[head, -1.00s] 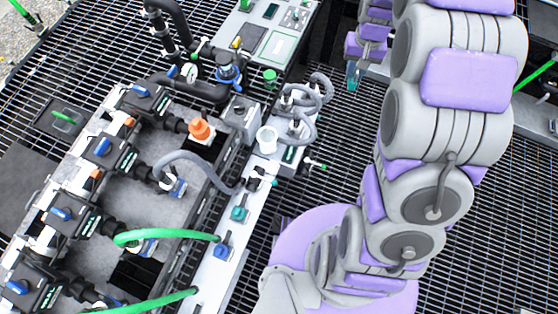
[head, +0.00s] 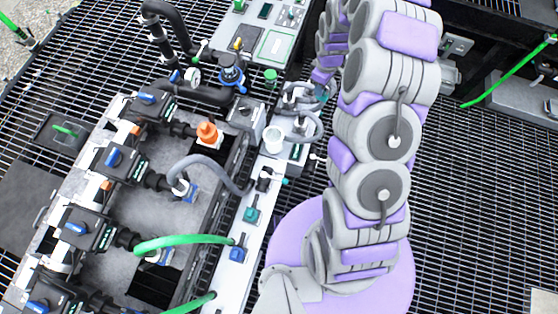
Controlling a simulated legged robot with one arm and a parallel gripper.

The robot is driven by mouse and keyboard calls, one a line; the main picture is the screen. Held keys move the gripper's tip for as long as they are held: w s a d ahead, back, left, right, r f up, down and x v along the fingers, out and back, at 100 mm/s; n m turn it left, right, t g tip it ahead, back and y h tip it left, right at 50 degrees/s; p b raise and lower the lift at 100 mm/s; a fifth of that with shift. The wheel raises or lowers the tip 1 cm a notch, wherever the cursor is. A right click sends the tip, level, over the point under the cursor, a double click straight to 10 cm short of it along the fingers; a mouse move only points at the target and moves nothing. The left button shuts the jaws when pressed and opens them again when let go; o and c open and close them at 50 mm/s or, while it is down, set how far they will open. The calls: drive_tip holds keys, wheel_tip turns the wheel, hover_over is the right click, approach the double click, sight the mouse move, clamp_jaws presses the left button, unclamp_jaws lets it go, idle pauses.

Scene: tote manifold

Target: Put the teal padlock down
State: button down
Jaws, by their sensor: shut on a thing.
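My gripper (head: 321,85) is in the upper middle of the head view, with the purple wrist above it. It is shut on the teal padlock (head: 321,96), of which only a small part shows below the fingers. The padlock is beside the grey looped hoses (head: 301,96) at the far end of the white rail (head: 222,272). I cannot tell whether the padlock touches anything below it.
A white cup-like part (head: 273,139), a teal block (head: 252,214) and a blue block (head: 238,252) stand along the rail. A green hose (head: 185,242) arches to it. A panel (head: 262,42) lies beyond. Open grating (head: 470,190) is at the right.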

drive_tip(key=s+a+f+n, duration=0.1)
drive_tip(key=a+f+n, duration=0.2)
drive_tip(key=f+n, duration=0.3)
drive_tip(key=s+a+f+n, duration=0.2)
drive_tip(key=a+f+n, duration=0.25)
drive_tip(key=f, duration=0.35)
drive_tip(key=s+a+f+n+b, duration=0.2)
drive_tip(key=s+a+f+n, duration=0.5)
drive_tip(key=s+f+n, duration=0.45)
drive_tip(key=shift+m, duration=0.4)
drive_tip(key=shift+w+d+f+b, duration=0.15)
drive_tip(key=shift+f+b, duration=0.95)
drive_tip(key=shift+f, duration=1.5)
drive_tip(key=shift+w+a+f+b, duration=0.15)
drive_tip(key=shift+f+b, duration=0.9)
drive_tip(key=shift+f, duration=1.5)
drive_tip(key=shift+d+f, duration=0.1)
drive_tip(key=shift+f+b, duration=0.35)
drive_tip(key=shift+b, duration=0.05)
drive_tip(key=shift+f, duration=0.25)
